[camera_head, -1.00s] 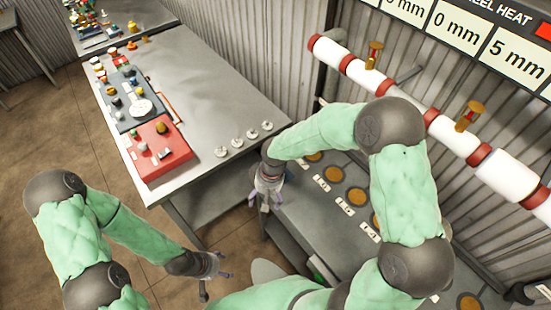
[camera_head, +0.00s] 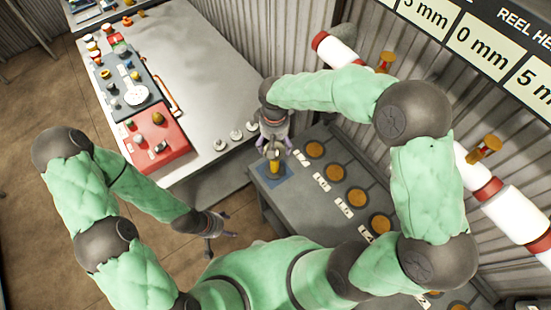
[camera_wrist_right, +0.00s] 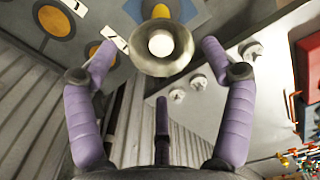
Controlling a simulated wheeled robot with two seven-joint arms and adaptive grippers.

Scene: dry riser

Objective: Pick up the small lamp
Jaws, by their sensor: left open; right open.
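The small lamp (camera_head: 275,166) is a yellow upright object with a pale, rounded head. It stands on a blue square (camera_head: 268,178) at the left end of the grey bench (camera_head: 312,196). My right gripper (camera_head: 273,146) is directly above it, fingers pointing down. In the right wrist view the lamp (camera_wrist_right: 160,61) lies between the spread purple fingers of the right gripper (camera_wrist_right: 157,48), with gaps visible on both sides. My left gripper (camera_head: 222,236) is open and empty, low over the floor and away from the lamp.
Orange discs (camera_head: 335,172) with number labels line the grey bench. A white and red pipe (camera_head: 487,190) runs along the corrugated wall. The left table (camera_head: 200,70) holds a red tray (camera_head: 172,158), a dark tray (camera_head: 146,102) and several silver knobs (camera_head: 236,136).

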